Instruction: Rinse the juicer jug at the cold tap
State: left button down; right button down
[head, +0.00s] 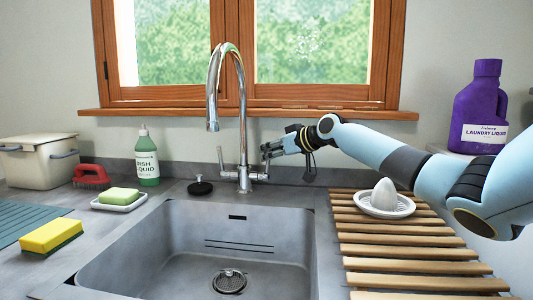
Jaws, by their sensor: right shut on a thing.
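The chrome tap (241,120) stands behind the sink, its arched spout over the basin. A lever (221,158) stands upright on its left side. My right gripper (268,151) reaches in from the right and is shut at the tap's right side, on the right lever as far as I can see; its fingers hide most of that lever. No water stream is visible below the spout. A white juicer top with a reaming cone (384,199) sits on the wooden slatted rack. No jug can be made out. My left gripper is out of view.
The grey sink (165,245) is empty, with a drain (229,281). A black plug (200,187), dish liquid (147,160), green soap on a dish (119,198), red brush (91,176) and yellow sponge (50,237) are left. Purple laundry liquid (478,110) stands right. The slatted rack (410,265) is mostly clear.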

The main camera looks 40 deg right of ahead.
jog(key=shift+s+a+f+n+t+b, duration=0.2)
jog(key=shift+s+f+n+t+b, duration=0.05)
jog(key=shift+n+t+b, duration=0.1)
jog(key=shift+s+a+r+n+t+h+b, duration=0.2)
jog(key=shift+s+a+n+t+h+b, duration=0.3)
jog(key=shift+b, duration=0.6)
jog(key=c, duration=1.5)
grip_release()
jog(key=shift+w+d, duration=0.1)
jog(key=shift+o, duration=0.7)
